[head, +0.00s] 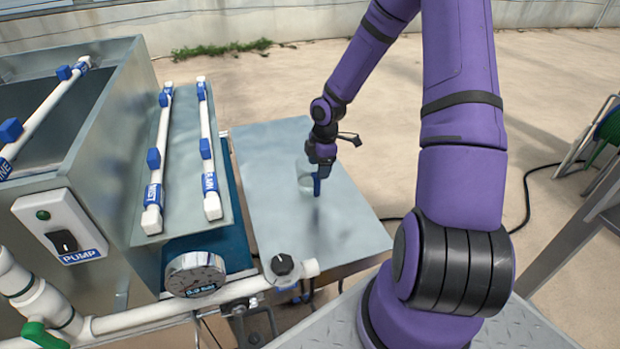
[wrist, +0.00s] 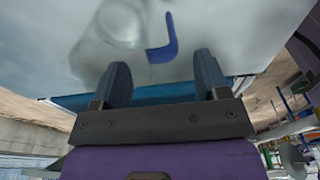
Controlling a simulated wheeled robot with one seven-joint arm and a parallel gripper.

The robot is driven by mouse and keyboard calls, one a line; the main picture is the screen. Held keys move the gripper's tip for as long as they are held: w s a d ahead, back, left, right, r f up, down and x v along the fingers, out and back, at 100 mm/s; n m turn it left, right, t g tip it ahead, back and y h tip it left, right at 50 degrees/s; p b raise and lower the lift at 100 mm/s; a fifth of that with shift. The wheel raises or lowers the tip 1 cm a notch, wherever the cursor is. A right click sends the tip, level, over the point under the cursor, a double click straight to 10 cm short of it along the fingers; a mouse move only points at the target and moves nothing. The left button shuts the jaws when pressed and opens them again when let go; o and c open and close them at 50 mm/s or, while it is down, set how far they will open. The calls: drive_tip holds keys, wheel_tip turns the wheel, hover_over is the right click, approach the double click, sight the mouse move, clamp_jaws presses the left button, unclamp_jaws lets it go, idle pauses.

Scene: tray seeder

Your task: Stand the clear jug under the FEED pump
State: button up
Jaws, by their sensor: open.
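The clear jug (head: 304,178) stands on the metal table, partly hidden behind my gripper in the head view. Its blue handle (head: 317,188) faces my side. In the wrist view the see-through jug body (wrist: 118,28) is at the top left, and the blue handle (wrist: 168,42) lies just ahead of the gap between my fingers. My gripper (wrist: 162,72) is open and empty; in the head view it (head: 322,168) is close to the jug's handle. I cannot tell whether a finger touches it. No FEED label is readable in either view.
The metal table (head: 345,235) is otherwise clear. Left of it stand a metal tank (head: 100,130) with white pipes (head: 205,140), a switch box marked PUMP (head: 60,228), and a round gauge (head: 195,273). A knob (head: 283,264) sits at the table's near-left edge.

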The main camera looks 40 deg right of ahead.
sight(315, 180)
drive_tip(key=shift+a+f, duration=0.2)
drive_tip(key=shift+f, duration=0.75)
drive_tip(key=shift+a+f, duration=0.15)
drive_tip(key=shift+f, duration=0.8)
drive_tip(key=shift+a+f, duration=0.2)
drive_tip(key=shift+f, duration=0.75)
drive_tip(key=c, duration=1.3)
clamp_jaws()
drive_tip(key=shift+r, duration=0.2)
